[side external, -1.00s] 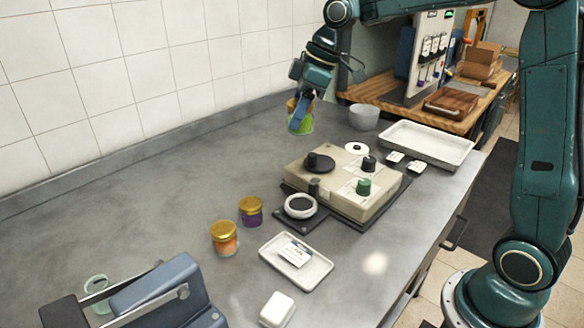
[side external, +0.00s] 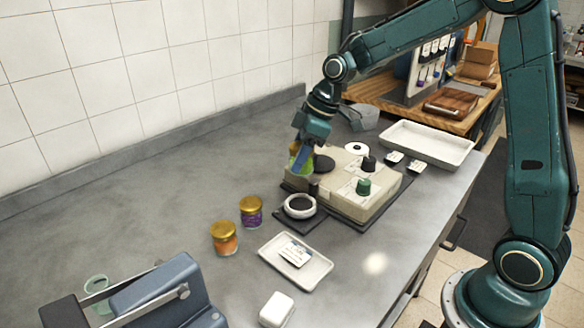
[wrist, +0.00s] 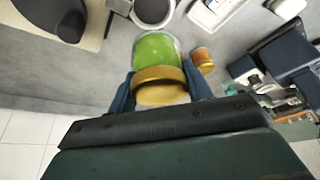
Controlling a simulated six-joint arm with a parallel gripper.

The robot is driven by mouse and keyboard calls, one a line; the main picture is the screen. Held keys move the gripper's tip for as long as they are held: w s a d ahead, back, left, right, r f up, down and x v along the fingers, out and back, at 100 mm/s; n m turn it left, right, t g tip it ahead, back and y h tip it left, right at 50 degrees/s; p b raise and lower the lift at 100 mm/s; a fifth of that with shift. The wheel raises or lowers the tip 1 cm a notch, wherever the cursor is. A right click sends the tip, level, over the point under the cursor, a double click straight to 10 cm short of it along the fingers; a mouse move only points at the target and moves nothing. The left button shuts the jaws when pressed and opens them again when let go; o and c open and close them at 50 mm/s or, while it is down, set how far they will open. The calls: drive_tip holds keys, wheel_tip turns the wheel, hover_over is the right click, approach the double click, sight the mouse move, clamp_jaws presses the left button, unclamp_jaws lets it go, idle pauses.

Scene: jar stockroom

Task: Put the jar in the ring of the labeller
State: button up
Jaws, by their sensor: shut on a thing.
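My gripper (side external: 300,158) is shut on a green jar with a gold lid, held in the air at the back left corner of the labeller. The jar (side external: 302,162) is partly covered by the fingers in the side view. In the wrist view the green jar (wrist: 157,50) sits between my two fingers (wrist: 160,92), gripped around its gold lid. The labeller (side external: 350,190) is a beige machine with dark knobs. Its white ring (side external: 300,213) with a dark centre is at the front left, on a dark plate, and looks empty. The ring shows beyond the jar in the wrist view (wrist: 172,18).
Two gold-lidded jars, one purple (side external: 251,218) and one orange (side external: 225,244), stand left of the ring. A white tray (side external: 322,275) with a label pack lies in front. A larger tray (side external: 466,153) and a grey bowl (side external: 372,116) are at the back.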

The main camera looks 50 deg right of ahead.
wheel_tip(320, 180, down, 6)
drive_tip(key=shift+r, duration=0.15)
drive_tip(key=shift+f, duration=2.1)
drive_tip(key=shift+f, duration=0.15)
drive_tip(key=o, duration=1.1)
drive_tip(key=v, duration=1.2)
drive_tip(key=shift+r, duration=0.2)
